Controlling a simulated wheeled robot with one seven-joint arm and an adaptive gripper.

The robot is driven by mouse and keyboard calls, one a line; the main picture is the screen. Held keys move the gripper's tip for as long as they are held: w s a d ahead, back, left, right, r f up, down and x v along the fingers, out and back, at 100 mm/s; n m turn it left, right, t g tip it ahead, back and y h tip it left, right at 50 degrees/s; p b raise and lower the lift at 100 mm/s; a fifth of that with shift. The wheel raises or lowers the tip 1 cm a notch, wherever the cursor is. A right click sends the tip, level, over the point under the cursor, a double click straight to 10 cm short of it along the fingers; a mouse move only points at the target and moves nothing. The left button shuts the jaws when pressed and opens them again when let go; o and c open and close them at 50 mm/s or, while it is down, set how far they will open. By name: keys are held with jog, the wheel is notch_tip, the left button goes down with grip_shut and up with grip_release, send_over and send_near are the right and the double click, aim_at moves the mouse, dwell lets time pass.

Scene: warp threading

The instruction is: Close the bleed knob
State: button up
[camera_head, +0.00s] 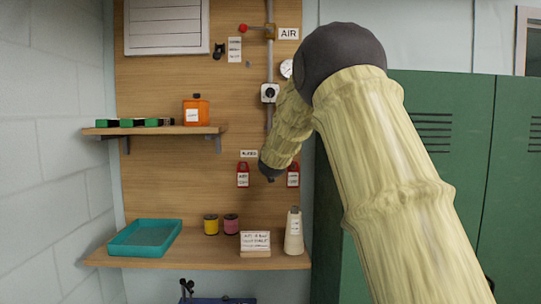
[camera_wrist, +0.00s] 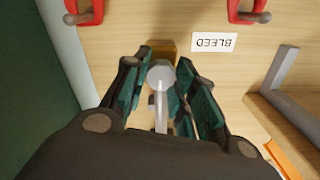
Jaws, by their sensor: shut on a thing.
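In the wrist view, the bleed knob (camera_wrist: 160,77) is a pale grey round-ended piece with a short stem, in front of a brass fitting (camera_wrist: 164,54) on the wooden board. My gripper (camera_wrist: 163,60) has its dark green fingers on both sides of the knob and is shut on it. The BLEED label (camera_wrist: 214,44) is upside down beside it. In the head view, the label (camera_head: 249,153) is left of the end of my arm. The knob is hidden there behind my sleeved arm, and the gripper fingers cannot be made out.
A shelf (camera_head: 150,130) with an orange container (camera_head: 196,111) is at upper left. Below are a teal tray (camera_head: 146,238), spools and a white cone (camera_head: 294,233). Green lockers (camera_head: 440,150) stand at right.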

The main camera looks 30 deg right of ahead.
jog(key=shift+f+n, duration=0.4)
jog(key=shift+n, duration=0.2)
jog(key=o, duration=0.9)
jog(key=shift+o, duration=0.7)
jog(key=shift+r, duration=0.2)
jog(key=shift+s, duration=0.15)
jog(key=v, duration=1.1)
jog(key=shift+s+a, duration=0.15)
jog(key=shift+s, duration=0.2)
